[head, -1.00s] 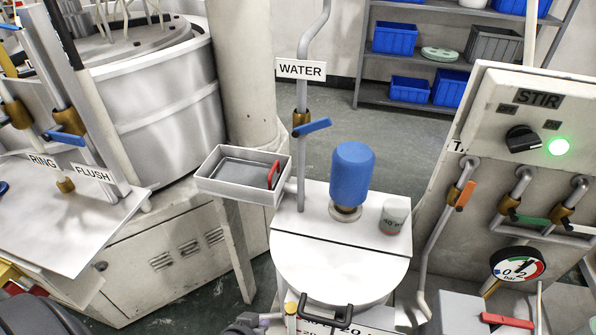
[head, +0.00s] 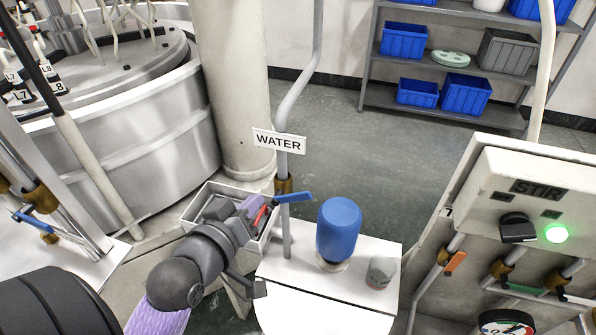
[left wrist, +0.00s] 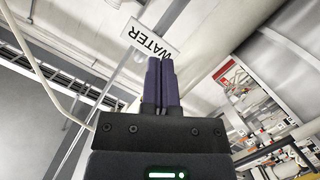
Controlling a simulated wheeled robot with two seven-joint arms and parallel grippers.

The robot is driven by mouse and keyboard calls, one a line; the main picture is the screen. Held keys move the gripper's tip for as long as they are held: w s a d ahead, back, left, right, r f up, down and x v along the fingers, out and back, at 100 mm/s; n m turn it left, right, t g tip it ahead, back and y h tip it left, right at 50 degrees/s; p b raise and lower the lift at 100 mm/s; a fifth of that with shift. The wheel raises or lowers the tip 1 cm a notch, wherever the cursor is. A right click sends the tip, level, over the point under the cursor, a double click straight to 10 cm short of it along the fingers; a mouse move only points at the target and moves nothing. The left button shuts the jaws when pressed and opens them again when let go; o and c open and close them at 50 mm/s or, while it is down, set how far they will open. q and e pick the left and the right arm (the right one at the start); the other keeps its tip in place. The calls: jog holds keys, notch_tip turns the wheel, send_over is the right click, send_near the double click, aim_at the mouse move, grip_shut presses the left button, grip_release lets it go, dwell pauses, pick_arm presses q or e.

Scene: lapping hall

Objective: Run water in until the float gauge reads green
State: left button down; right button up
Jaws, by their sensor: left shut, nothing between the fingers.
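The white WATER sign (head: 278,142) hangs on the grey water pipe (head: 292,108). Below it, a brass valve (head: 284,185) carries a blue lever (head: 295,197) that points right, across the pipe. The pipe ends at a white tank (head: 300,308) with a blue motor (head: 339,228) on its lid. My left gripper (head: 256,206) is shut and empty, over the small tray, just left of the valve. In the left wrist view its purple fingers (left wrist: 161,82) are together, with the WATER sign (left wrist: 152,42) beyond. I cannot make out a float gauge. My right gripper is out of view.
A small metal tray (head: 196,203) with a red-handled thing in it lies under my left gripper. A grey cup (head: 381,272) stands on the lid's right. The STIR panel (head: 540,205) with a lit green lamp and a cut-off dial (head: 507,322) is at right.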

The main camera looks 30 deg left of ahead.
pick_arm(q)
jog(key=x, duration=0.2)
send_over(292, 198)
jog(key=s+a, duration=0.2)
jog(key=s, duration=0.1)
jog(key=f, duration=0.2)
jog(key=w+d+f, duration=0.1)
jog(key=d+f, duration=0.1)
jog(key=f, duration=0.1)
jog(key=shift+w, duration=0.2)
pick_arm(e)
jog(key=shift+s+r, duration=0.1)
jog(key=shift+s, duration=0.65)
pick_arm(q)
jog(key=shift+d+f+m+p, duration=0.1)
jog(key=shift+d+m+p, duration=0.05)
jog(key=shift+m+p, duration=0.2)
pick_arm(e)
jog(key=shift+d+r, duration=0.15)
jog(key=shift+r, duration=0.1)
